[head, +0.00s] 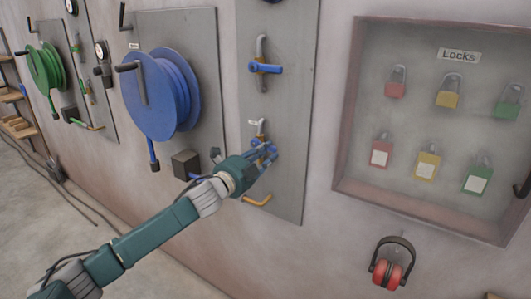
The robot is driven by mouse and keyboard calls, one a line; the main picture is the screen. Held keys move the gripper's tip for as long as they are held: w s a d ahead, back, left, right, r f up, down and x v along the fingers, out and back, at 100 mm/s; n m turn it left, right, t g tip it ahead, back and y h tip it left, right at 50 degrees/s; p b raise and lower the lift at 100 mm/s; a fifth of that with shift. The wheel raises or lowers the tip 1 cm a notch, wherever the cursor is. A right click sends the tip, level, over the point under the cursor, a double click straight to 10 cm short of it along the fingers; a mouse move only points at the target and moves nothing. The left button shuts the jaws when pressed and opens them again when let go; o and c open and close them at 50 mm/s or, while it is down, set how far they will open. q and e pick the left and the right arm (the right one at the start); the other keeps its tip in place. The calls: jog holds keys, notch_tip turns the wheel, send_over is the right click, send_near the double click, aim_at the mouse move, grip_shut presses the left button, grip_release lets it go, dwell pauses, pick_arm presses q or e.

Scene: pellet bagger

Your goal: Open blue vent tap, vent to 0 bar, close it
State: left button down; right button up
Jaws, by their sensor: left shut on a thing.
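My left gripper (265,150) reaches up from the lower left to the grey wall panel. It is shut on the lower blue tap (270,146), which I take as the vent tap; the fingers hide most of it, so its handle angle cannot be read. A grey pipe stub comes out above it, and a brass outlet pipe (258,201) shows below. A second blue tap (265,68) higher on the same panel has its handle lying across the pipe. No pressure gauge shows on this panel. My right gripper is not in view.
A blue hose reel (163,88) with a crank is left of the panel, and a green reel (46,66) is farther left. A locks cabinet (343,120) with several padlocks is on the right. Red ear defenders (389,272) hang below it. The floor at left is mostly clear.

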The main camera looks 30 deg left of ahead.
pick_arm(q)
jog(key=shift+f, duration=0.1)
dwell(0.3)
jog(key=c, duration=1.4)
grip_release()
jog(key=shift+s+a, duration=0.2)
jog(key=shift+s, duration=2.8)
jog(key=shift+s+a, duration=0.2)
jog(key=shift+s, duration=2.8)
